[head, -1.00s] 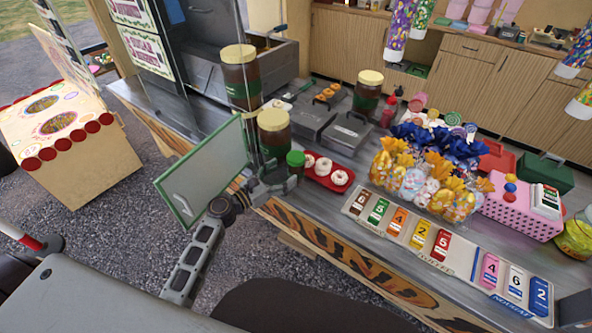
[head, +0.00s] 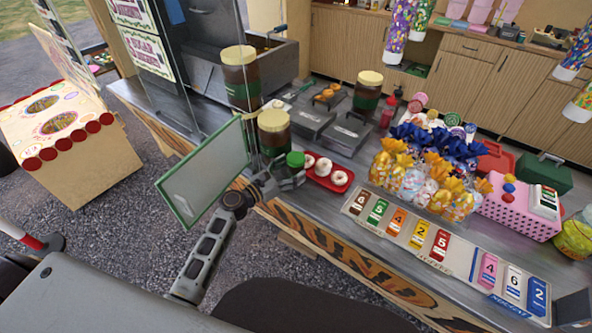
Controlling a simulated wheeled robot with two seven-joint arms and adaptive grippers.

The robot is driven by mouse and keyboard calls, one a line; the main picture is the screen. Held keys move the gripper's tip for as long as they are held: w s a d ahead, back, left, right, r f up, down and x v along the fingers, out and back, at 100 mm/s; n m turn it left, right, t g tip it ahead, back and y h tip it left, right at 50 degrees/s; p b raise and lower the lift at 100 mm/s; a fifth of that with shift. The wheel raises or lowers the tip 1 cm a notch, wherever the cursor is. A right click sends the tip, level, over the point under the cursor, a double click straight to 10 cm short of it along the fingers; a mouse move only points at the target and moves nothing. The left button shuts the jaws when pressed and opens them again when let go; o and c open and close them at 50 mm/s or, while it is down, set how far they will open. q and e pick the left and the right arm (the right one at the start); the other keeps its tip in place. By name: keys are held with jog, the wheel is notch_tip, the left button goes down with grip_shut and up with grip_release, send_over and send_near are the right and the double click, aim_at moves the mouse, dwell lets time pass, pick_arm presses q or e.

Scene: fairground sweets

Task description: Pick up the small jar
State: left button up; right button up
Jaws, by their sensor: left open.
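The small jar with a green lid (head: 295,159) stands on the counter, just left of the red tray of donuts. Its lower part is mostly hidden by my left gripper. My left gripper (head: 287,178) is open at the counter's front edge, with its fingers at the jar's body, below the lid. I cannot tell whether the fingers touch the jar. My right gripper is not in view.
A large jar with a cream lid (head: 274,132) stands close behind the small jar. The red tray (head: 330,180) is close on the right. A green-framed glass panel (head: 203,172) stands left of my gripper. Bagged sweets (head: 415,185) and price cards (head: 398,222) fill the counter farther right.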

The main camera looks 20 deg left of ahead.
pick_arm(q)
jog(key=shift+x, duration=1.25)
jog(key=c, duration=1.4)
